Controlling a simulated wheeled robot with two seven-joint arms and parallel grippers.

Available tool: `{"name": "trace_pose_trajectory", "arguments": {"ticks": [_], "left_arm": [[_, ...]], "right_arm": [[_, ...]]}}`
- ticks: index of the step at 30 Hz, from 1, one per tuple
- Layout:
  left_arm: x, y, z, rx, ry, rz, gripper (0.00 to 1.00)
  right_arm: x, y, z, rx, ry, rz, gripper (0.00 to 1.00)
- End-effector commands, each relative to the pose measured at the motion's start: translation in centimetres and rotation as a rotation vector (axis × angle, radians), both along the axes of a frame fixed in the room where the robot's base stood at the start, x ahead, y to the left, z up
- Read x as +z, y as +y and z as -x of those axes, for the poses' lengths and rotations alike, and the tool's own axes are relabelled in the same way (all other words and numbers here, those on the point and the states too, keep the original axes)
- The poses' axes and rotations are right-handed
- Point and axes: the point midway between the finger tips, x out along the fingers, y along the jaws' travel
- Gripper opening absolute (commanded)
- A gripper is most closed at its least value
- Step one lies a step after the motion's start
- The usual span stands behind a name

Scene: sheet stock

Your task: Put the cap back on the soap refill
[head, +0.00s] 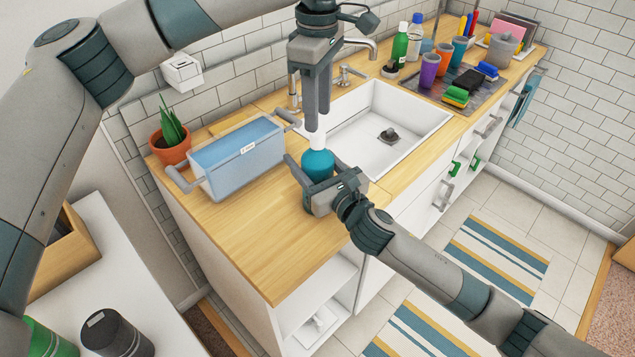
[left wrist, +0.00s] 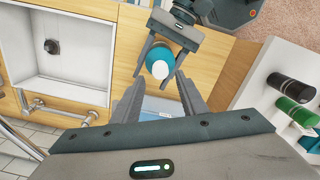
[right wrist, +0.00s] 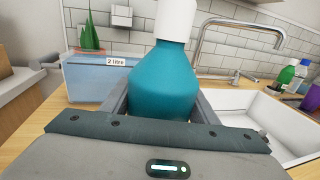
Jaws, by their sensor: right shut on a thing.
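The soap refill is a teal bottle (head: 318,164) standing upright on the wooden counter near its front edge. A white cylindrical cap (head: 317,142) sits on its top, in line with the bottle; it also shows in the left wrist view (left wrist: 160,69) and the right wrist view (right wrist: 175,18). Whether it is fully seated I cannot tell. My right gripper (head: 309,178) is shut on the bottle's body, one finger on each side. My left gripper (head: 318,128) points down just above the cap, its fingers apart, with a gap around the cap in the left wrist view.
A translucent blue bin (head: 225,170) labelled "2 litre" stands left of the bottle, beside a potted plant (head: 172,140). The sink (head: 365,120) and tap (head: 360,45) lie behind to the right. Counter in front of the bin (head: 255,235) is clear.

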Motion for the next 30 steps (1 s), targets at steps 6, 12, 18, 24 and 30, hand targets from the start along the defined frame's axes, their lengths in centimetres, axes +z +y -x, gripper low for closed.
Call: {"name": "trace_pose_trajectory", "arguments": {"ticks": [6,12,18,24,30], "left_arm": [[-2.9,0.1,0.0,0.001,0.002,-0.001,0.39],[-4.3,0.0,0.0,0.000,0.001,0.000,0.39],[-4.6,0.0,0.0,0.000,0.001,0.000,0.39],[-4.6,0.0,0.0,0.000,0.001,0.000,0.27],[-4.6,0.0,0.0,0.000,0.000,0.000,0.00]], "right_arm": [[0.0,0.0,0.0,0.000,0.000,0.000,0.00],[0.0,0.0,0.0,0.000,0.000,0.000,0.00],[0.0,0.0,0.0,0.000,0.000,0.000,0.00],[0.0,0.0,0.0,0.000,0.000,0.000,0.00],[0.0,0.0,0.0,0.000,0.000,0.000,0.00]]}}
